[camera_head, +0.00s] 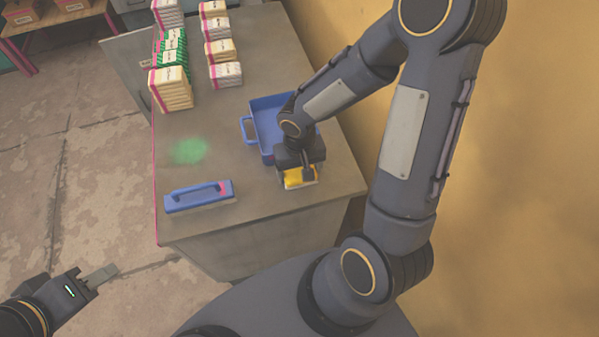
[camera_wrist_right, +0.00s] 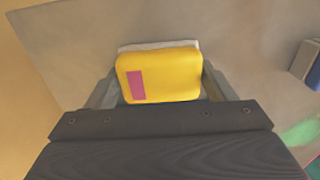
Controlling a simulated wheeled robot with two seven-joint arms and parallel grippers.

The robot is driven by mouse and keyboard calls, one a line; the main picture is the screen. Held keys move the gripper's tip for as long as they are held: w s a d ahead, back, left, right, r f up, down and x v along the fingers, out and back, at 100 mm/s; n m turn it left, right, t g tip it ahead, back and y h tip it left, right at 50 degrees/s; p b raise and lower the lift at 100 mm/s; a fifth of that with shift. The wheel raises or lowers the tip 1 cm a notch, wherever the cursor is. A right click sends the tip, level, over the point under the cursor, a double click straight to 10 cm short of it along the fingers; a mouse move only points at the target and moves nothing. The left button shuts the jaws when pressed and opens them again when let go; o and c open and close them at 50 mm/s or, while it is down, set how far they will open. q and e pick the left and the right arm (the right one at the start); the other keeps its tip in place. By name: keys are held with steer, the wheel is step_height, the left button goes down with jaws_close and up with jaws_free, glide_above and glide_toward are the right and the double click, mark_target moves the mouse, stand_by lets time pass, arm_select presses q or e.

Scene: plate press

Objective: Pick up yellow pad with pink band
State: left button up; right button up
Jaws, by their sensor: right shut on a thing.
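The yellow pad with a pink band (camera_wrist_right: 165,76) is between the fingers of my right gripper (camera_wrist_right: 160,88) in the right wrist view. A pale layer shows along its far edge. In the head view the yellow pad (camera_head: 297,179) shows under my right gripper (camera_head: 300,172), near the table's front right. My right gripper is shut on the pad. I cannot tell whether the pad touches the table. My left gripper (camera_head: 92,280) is at the lower left, away from the table, and seems empty; its finger gap is not clear.
A blue tray (camera_head: 250,131) stands just behind my right gripper, partly hidden by my arm. A blue block with a handle (camera_head: 198,197) lies at the table's front left. A green patch (camera_head: 188,151) marks the table (camera_head: 215,120). Several packs (camera_head: 172,90) are stacked at the back.

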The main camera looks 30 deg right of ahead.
steer(key=shift+r, duration=0.1)
steer(key=shift+r, duration=0.2)
step_height(320, 180, up, 2)
steer(key=shift+w+r, duration=0.1)
steer(key=shift+r, duration=0.05)
steer(key=w+a+r, duration=0.1)
steer(key=a+r, duration=0.1)
steer(key=r, duration=0.1)
steer(key=w+a+r, duration=0.1)
steer(key=r, duration=0.1)
steer(key=shift+w+a, duration=0.25)
steer(key=shift+w, duration=0.05)
steer(key=w+a+r+b, duration=0.1)
steer(key=w+a+r, duration=0.4)
steer(key=a, duration=0.2)
steer(key=shift+w+a, duration=0.35)
steer(key=shift+w, duration=0.05)
